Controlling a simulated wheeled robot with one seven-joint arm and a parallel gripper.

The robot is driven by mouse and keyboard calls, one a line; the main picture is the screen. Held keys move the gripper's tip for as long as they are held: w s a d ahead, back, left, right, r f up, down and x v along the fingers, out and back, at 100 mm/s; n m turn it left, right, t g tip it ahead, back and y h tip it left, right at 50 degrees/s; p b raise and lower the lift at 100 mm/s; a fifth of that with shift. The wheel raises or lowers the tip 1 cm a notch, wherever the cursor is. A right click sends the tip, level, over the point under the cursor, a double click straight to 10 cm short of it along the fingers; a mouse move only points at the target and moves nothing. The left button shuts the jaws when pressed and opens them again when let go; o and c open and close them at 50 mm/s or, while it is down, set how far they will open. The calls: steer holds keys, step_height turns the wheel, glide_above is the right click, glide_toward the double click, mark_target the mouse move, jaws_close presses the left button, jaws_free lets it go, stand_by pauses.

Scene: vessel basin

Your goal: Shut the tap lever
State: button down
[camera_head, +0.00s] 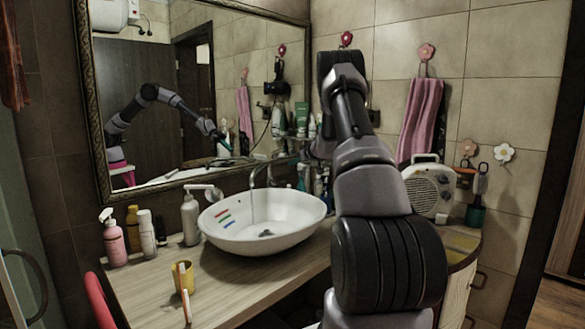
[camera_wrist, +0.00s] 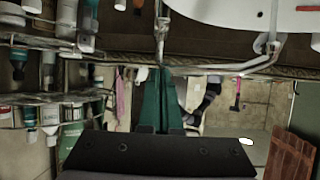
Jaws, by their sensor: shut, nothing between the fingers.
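The chrome tap (camera_head: 262,168) stands behind the white basin (camera_head: 225,236), and a thin stream of water falls from its spout. In the wrist view, which looks upside down, the tap's post (camera_wrist: 160,32) and spout (camera_wrist: 225,68) show near the basin (camera_wrist: 245,12). My gripper (camera_wrist: 163,73) has green fingers, shut and empty, with their tips close to the tap where post and spout meet. I cannot tell whether they touch it. The lever is not clearly distinguishable. In the head view my arm hides the gripper, though the mirror reflects the green fingers.
Wire shelves with bottles (camera_wrist: 45,40) are beside the tap in the wrist view. A framed mirror (camera_head: 185,100) is behind the basin. Soap bottles (camera_head: 113,238) and a yellow cup (camera_head: 183,275) stand on the wooden counter (camera_head: 150,290). A radio (camera_head: 428,190) stands right of my arm.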

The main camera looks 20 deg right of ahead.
steer(key=w+f, duration=0.2)
steer(key=w+a+f, duration=0.1)
steer(key=w+f, duration=0.3)
steer(key=shift+w+a, duration=0.1)
steer(key=shift+a, duration=0.2)
steer(key=shift+f, duration=0.8)
steer(key=shift+s, duration=0.2)
